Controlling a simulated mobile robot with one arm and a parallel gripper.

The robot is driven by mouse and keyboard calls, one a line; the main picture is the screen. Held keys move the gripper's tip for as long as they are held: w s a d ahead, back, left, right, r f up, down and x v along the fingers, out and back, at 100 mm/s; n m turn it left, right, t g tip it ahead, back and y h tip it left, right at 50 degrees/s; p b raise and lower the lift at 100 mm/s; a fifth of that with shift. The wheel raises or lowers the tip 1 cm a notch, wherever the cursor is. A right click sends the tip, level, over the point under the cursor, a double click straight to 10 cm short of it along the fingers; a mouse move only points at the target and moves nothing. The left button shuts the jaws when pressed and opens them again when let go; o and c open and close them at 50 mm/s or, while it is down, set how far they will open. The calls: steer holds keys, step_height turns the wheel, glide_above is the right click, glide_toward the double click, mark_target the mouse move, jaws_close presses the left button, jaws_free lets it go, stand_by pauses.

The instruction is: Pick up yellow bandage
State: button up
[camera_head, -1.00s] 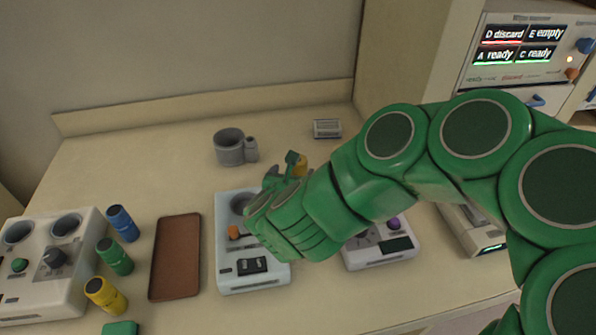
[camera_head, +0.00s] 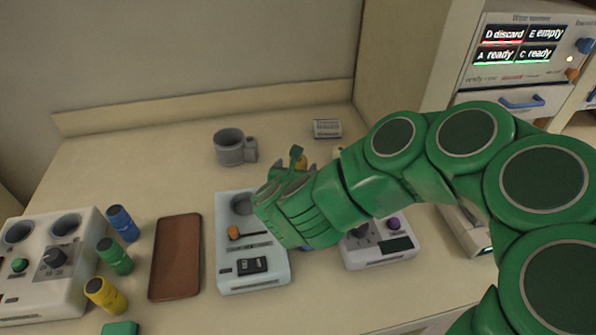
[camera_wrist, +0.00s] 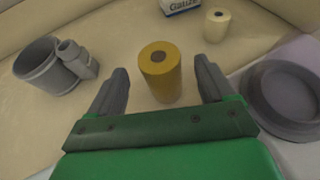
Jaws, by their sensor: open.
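The yellow bandage (camera_wrist: 160,80) is an upright roll with a dark core, standing on the counter. In the wrist view it is between and slightly beyond the two open fingers of my gripper (camera_wrist: 158,88), with a gap on each side. In the head view only a small yellow part of the bandage (camera_head: 301,163) shows behind my gripper (camera_head: 297,155), whose wrist hides most of it.
A grey cup-shaped holder (camera_wrist: 47,68) stands left of the fingers. A cream roll (camera_wrist: 217,25) and a gauze box (camera_wrist: 181,6) are farther back. A device with a round grey well (camera_wrist: 284,98) is close on the right. A brown tray (camera_head: 176,257) lies on the counter.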

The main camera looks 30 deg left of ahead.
steer(key=shift+w+a+f, duration=0.15)
steer(key=shift+w+a, duration=0.05)
steer(key=shift+w, duration=0.35)
steer(key=c, duration=1.1)
steer(key=shift+c, duration=0.2)
